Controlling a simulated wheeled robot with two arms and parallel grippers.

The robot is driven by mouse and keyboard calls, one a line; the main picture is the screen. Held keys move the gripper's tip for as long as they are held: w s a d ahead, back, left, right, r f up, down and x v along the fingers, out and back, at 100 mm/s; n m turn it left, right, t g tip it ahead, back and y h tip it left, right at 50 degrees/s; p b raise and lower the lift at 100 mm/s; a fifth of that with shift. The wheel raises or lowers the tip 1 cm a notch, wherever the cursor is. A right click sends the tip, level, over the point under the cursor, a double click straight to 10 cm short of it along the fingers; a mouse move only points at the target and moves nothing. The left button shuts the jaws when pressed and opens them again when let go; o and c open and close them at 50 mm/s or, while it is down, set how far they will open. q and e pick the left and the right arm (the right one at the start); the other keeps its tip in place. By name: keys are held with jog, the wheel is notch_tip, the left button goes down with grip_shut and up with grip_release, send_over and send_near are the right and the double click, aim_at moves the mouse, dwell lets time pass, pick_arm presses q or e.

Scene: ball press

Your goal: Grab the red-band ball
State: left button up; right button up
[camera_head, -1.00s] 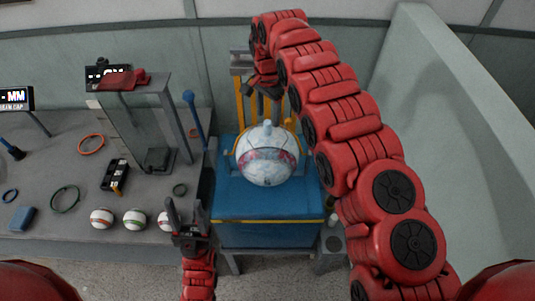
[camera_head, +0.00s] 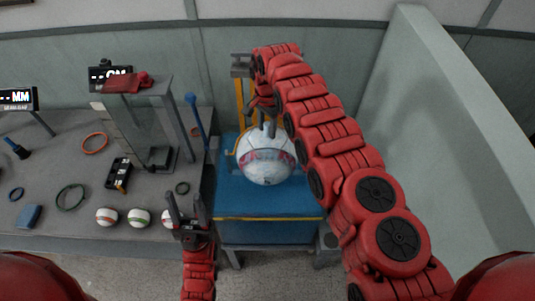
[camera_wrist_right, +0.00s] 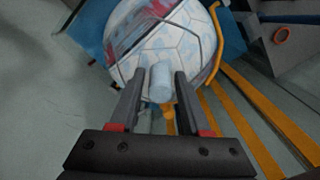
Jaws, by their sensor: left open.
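A small white ball with a red-orange band (camera_head: 107,216) lies at the left of a row on the grey table's front. A green-band ball (camera_head: 139,218) lies to its right. A third white ball (camera_head: 167,217) is partly hidden by my left gripper; its band is hard to make out. My left gripper (camera_head: 187,200) is open and empty, fingers up, right of the row. My right gripper (camera_head: 265,106) is at the top of a large white ball (camera_head: 266,160). In the right wrist view my right gripper (camera_wrist_right: 160,80) is open, its fingers either side of the ball's pale peg (camera_wrist_right: 160,88).
The large ball sits on a blue box (camera_head: 270,205) with a yellow frame behind. A grey stand (camera_head: 140,90), rings (camera_head: 71,198), a blue block (camera_head: 28,216) and a black device (camera_head: 119,175) are on the grey table (camera_head: 50,235). A pale wall (camera_head: 460,130) stands at right.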

grip_shut()
dwell(1.1)
